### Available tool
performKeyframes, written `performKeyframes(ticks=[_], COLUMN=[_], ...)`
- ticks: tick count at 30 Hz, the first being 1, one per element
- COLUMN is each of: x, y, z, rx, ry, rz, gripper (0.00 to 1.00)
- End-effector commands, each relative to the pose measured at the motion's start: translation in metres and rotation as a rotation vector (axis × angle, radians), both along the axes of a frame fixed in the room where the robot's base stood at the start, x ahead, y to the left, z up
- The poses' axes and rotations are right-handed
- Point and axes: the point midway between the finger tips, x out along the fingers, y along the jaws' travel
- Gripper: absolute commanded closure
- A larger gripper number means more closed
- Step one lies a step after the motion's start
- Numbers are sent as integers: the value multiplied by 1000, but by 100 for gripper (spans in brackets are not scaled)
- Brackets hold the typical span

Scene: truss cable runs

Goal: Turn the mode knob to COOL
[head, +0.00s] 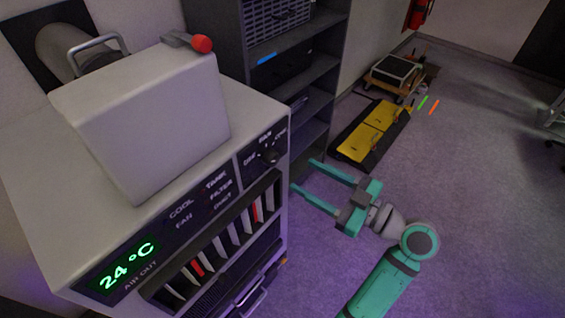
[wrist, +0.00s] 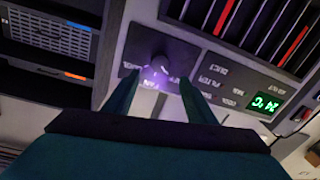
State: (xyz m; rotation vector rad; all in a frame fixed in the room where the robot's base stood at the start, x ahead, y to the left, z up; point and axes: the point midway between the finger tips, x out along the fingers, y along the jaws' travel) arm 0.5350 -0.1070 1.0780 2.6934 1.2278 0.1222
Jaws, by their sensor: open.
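The mode knob (head: 269,155) is a small dark round knob on a black plate at the right end of the white air conditioner's (head: 45,190) front panel. Small white labels stand around it; FAN reads above it, and the others are hard to read. The knob's pointer direction cannot be told. In the wrist view the knob (wrist: 158,68) shows just beyond the fingertips, with a bright light patch beside it. My gripper (head: 302,175) is open and empty, its two teal fingers apart and pointing at the panel. In the wrist view the fingers (wrist: 158,86) flank the knob's line, apart from it.
A green display (head: 127,267) reads 24 °C. Louvers (head: 225,245) with red strips lie below the panel. A white box (head: 150,120) and a red-tipped item (head: 200,43) sit on top. A dark shelf (head: 317,75) stands behind. Floor at right is largely clear.

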Motion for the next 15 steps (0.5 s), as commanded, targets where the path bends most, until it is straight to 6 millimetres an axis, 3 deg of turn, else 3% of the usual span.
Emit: performKeyframes(ticks=[6,15], x=[26,50], y=[32,58], z=[0,0], rx=[0,1], ry=[1,2], rz=[4,0], gripper=[49,49])
